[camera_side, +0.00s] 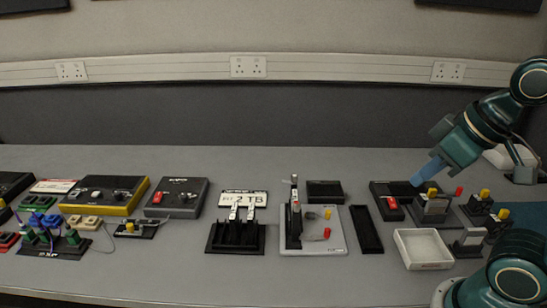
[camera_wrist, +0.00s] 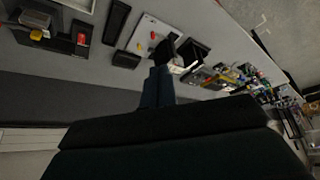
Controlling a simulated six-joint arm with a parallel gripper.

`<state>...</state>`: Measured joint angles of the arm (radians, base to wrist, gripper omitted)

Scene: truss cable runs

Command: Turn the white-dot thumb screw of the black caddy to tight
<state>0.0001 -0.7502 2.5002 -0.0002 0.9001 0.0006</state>
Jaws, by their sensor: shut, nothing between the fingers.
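My gripper (camera_side: 417,182) is shut and empty, with blue fingers pointing down and left above the right part of the bench. In the wrist view my gripper (camera_wrist: 158,80) shows its fingers together in the middle. A black rack (camera_side: 235,240) with two upright silver-topped drives stands at the middle of the bench, in front of a "2TB" label; it may be the black caddy. It seems to show in the wrist view (camera_wrist: 193,50) too, partly beyond the fingers. My gripper is well to its right and apart from it. I cannot make out a white-dot thumb screw in either view.
A grey board (camera_side: 330,246) with an upright black-and-silver unit stands right of the rack. A black tray (camera_side: 367,230) and a white tray (camera_side: 422,250) follow. Black units with yellow and red parts (camera_side: 432,208) stand below my gripper. Free bench lies along the front.

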